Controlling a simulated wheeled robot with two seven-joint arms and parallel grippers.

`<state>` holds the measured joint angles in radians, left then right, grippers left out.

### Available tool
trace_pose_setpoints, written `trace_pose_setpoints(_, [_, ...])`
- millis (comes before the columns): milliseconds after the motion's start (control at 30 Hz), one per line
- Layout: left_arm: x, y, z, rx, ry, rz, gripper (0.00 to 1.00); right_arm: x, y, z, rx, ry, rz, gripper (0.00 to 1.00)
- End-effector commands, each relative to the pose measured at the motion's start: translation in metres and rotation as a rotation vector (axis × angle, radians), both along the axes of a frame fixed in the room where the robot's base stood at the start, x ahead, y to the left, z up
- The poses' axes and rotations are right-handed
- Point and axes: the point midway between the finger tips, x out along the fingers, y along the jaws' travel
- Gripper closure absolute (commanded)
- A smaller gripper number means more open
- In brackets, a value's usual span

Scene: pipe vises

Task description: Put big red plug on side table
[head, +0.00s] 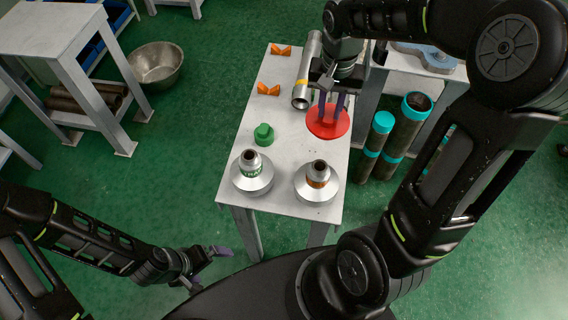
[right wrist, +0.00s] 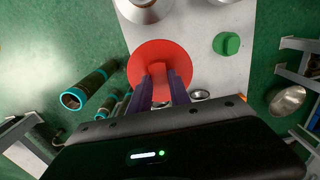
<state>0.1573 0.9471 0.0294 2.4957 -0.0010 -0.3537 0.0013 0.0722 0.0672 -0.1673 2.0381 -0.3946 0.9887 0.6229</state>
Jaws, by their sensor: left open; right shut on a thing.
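The big red plug (head: 318,126) is a round red disc at the right edge of the narrow white table (head: 243,168) in the head view. My right gripper (head: 333,108) reaches down from above and is shut on the plug. In the right wrist view the red plug (right wrist: 158,60) shows just beyond the purple fingers of the right gripper (right wrist: 165,80). I cannot tell whether the plug touches the table or is held slightly above it. My left gripper (head: 216,264) is open and empty, low over the floor left of the table.
On the white table are two silver reducers (head: 252,178) (head: 317,184), a green plug (head: 264,134), orange pieces (head: 268,89) and a steel pipe (head: 306,75). Teal-banded pipes (head: 376,140) stand to the right. Another table (head: 50,28) and a metal bowl (head: 156,66) are at left.

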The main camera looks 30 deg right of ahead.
Motion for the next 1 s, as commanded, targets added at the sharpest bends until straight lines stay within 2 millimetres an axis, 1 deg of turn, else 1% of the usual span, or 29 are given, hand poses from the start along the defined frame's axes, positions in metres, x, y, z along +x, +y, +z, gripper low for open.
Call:
trace_pose_setpoints(67, [0.0,0.0,0.0,0.0,0.0,0.001,0.0,0.001,0.0,0.0,0.0,-0.001,0.001,1.0])
trace_pose_setpoints(167, [0.0,0.001,0.0,0.001,0.0,0.001,0.0,0.0,0.0,-0.005,0.0,0.0,0.001,1.0])
trace_pose_setpoints(267, [0.0,0.001,0.002,0.001,0.001,0.001,0.0,0.0,0.0,-0.019,0.0,0.004,0.001,1.0])
trace_pose_setpoints(400, [0.0,0.001,0.003,0.002,0.001,0.002,0.0,-0.001,0.0,-0.045,0.0,0.005,0.001,1.0])
trace_pose_setpoints(500, [0.0,0.001,0.004,0.002,0.001,0.002,0.0,0.0,0.001,-0.058,0.001,0.002,0.001,1.0])
trace_pose_setpoints(600, [0.0,0.001,0.004,0.002,0.001,0.002,0.0,0.001,0.001,-0.063,0.001,-0.001,0.001,1.0])
trace_pose_setpoints(867, [0.0,0.001,0.004,0.002,0.001,0.002,0.0,0.001,0.0,-0.064,0.0,-0.001,0.001,1.0])
trace_pose_setpoints(967, [0.0,0.001,0.005,0.002,0.002,0.002,0.0,0.0,0.0,-0.072,0.0,0.002,0.001,1.0])
trace_pose_setpoints(1000, [0.0,0.001,0.005,0.002,0.002,0.002,0.0,0.0,0.0,-0.078,0.001,0.003,0.001,1.0])
